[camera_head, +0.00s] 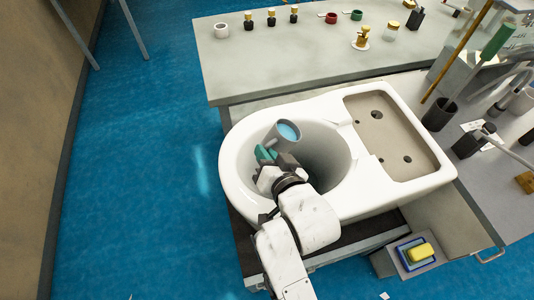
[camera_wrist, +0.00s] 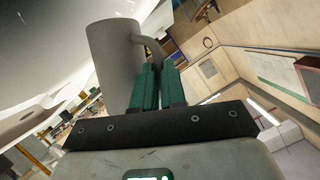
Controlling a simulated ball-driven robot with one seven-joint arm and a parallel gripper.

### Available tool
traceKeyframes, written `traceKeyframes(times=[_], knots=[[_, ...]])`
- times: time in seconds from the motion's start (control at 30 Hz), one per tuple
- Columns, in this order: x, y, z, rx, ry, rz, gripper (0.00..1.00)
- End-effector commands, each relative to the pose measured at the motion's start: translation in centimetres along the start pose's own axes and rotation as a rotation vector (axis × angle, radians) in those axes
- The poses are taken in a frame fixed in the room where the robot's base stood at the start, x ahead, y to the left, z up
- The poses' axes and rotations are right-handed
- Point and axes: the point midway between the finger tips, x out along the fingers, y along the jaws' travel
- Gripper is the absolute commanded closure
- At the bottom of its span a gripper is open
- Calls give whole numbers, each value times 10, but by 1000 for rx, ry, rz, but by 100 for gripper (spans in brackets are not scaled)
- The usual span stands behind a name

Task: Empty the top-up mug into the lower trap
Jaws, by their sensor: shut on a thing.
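The top-up mug (camera_head: 281,137) is grey with light-blue liquid showing at its top. It is over the bowl opening of the white toilet (camera_head: 236,160) and looks tilted. My gripper (camera_head: 265,153) has green fingertips and is at the mug's lower left in the head view. In the wrist view the mug (camera_wrist: 116,62) stands beyond the fingers, and my gripper (camera_wrist: 158,88) is shut on its handle. The lower trap is not clearly visible; the inside of the bowl (camera_head: 325,160) is in shadow.
The toilet rests on a dark conveyor (camera_head: 240,228). A grey bench (camera_head: 300,60) behind it carries small bottles, cups and a gold-topped dispenser (camera_head: 361,40). A blue tray (camera_head: 400,250) with a yellow sponge (camera_head: 420,252) is at lower right. Blue floor at left is clear.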

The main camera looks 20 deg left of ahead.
Motion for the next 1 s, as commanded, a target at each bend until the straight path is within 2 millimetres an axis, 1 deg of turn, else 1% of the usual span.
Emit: traceKeyframes(times=[0.13, 0.37, 0.5, 0.57, 0.7, 0.9, 1.0], knots=[[-2, -4, -6, 213, 7, -89, 100], [-10, 6, -24, 500, 11, -208, 100], [-15, 11, -36, 703, 12, -292, 100], [-19, 14, -46, 765, 13, -314, 100], [-24, 22, -57, 905, 13, -372, 100], [-29, 30, -70, 1064, 14, -440, 100], [-31, 33, -75, 1115, 14, -461, 100]])
